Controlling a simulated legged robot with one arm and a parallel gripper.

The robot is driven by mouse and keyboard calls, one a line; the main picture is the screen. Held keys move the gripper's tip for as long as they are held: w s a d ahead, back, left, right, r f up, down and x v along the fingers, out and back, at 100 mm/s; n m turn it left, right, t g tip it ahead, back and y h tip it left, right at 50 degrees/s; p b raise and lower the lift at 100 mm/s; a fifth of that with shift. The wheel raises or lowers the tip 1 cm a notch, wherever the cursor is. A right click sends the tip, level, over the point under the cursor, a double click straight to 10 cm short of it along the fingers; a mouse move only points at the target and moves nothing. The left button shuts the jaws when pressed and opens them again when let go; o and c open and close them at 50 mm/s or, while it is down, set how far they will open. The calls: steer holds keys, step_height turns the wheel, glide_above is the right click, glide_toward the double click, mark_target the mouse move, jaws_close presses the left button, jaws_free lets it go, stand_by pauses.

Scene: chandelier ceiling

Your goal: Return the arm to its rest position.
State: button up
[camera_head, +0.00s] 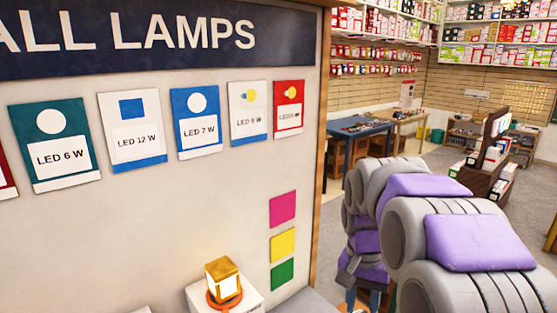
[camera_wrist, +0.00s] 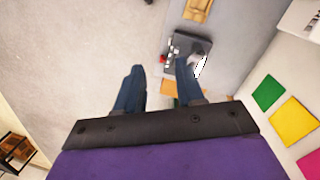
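My arm, in purple and grey segments, fills the lower right of the head view. My gripper (camera_head: 362,300) hangs at the bottom edge there, partly hidden by the arm and cut off. In the wrist view, my gripper (camera_wrist: 157,66) shows two dark blue fingers spread apart on a black base. No object is visible held between them. The right finger overlaps the view of a dark device (camera_wrist: 183,47) on a grey surface. Contact cannot be told.
A display wall with lamp cards (camera_head: 135,130) stands left of my arm. A lit amber lamp (camera_head: 222,281) sits on a white box below. Green, yellow and pink squares (camera_wrist: 293,121) are right of my gripper. A blue table (camera_head: 360,130) and shelf rack (camera_head: 487,158) stand behind.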

steer(key=s+a+f+n, duration=0.1)
steer(key=s+f+n, duration=0.1)
steer(key=s, duration=1.1)
steer(key=s+a+f+n, duration=0.2)
steer(key=s+f, duration=0.3)
steer(key=s, duration=0.9)
steer(key=shift+s+n+y, duration=0.2)
steer(key=shift+n+y, duration=0.1)
steer(key=shift+n, duration=0.5)
